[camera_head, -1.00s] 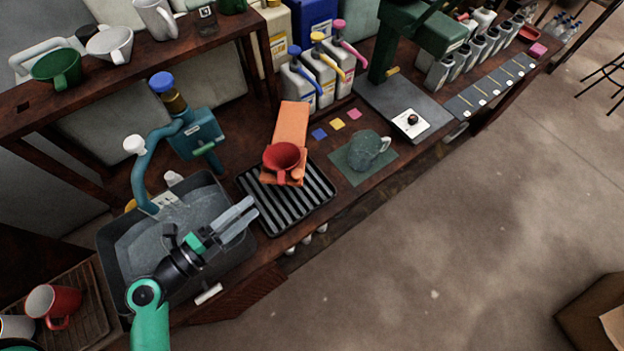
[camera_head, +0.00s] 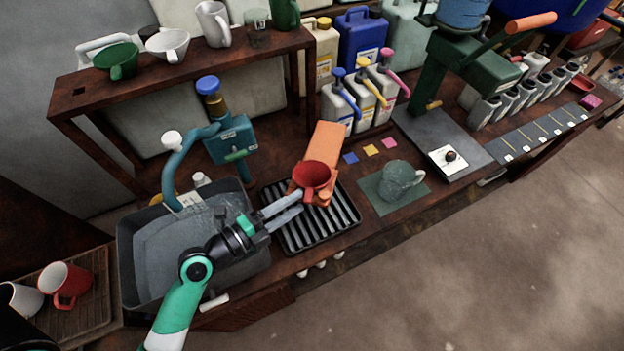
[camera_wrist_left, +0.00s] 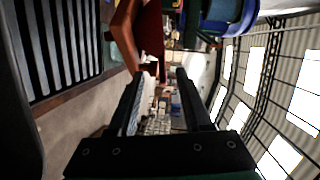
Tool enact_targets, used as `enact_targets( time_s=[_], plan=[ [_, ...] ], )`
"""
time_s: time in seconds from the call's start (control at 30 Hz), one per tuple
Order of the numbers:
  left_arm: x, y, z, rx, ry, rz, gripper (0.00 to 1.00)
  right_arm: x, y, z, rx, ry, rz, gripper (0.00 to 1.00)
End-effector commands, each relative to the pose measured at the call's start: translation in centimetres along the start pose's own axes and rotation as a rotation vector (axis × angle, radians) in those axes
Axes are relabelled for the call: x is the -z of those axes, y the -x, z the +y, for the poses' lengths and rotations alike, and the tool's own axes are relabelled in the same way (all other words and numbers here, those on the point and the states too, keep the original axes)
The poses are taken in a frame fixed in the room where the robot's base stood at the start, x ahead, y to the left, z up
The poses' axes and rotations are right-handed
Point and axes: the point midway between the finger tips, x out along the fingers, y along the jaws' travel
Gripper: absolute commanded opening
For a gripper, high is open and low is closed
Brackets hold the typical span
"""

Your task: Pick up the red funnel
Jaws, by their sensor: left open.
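The red funnel (camera_head: 311,174) rests mouth up at the lower end of an orange stand (camera_head: 324,143), over the black ribbed rack (camera_head: 340,226). My left gripper (camera_head: 300,201) is open, its two fingers pointing right with the tips just below the funnel. Whether they touch it I cannot tell. My right gripper is not in view.
A sink (camera_head: 130,255) with a blue tap (camera_head: 180,160) lies left of the rack. A glass jug (camera_head: 398,183) stands on a green mat (camera_head: 371,199) to the right. Pump bottles (camera_head: 338,110) stand behind. A shelf (camera_head: 215,60) holds a green funnel (camera_head: 120,60) and other vessels.

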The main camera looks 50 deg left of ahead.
Motion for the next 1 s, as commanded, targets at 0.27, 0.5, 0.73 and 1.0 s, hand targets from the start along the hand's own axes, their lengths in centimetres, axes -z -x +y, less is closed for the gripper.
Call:
enact_targets(
  time_s=[0.27, 0.5, 0.73, 1.0],
  plan=[
    [0.1, -3.7, -0.3, 0.001, -0.001, 0.001, 0.49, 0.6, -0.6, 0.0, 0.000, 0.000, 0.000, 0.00],
    [0.0, -3.7, -0.2, 0.000, 0.000, 0.000, 0.40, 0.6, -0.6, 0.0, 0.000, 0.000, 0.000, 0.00],
    [0.0, -3.7, -0.2, 0.000, -0.001, 0.000, 0.00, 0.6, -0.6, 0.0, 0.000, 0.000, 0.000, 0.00],
    [0.0, -3.7, -0.2, 0.001, -0.001, 0.000, 0.00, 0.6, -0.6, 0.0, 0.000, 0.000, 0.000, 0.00]
  ],
)
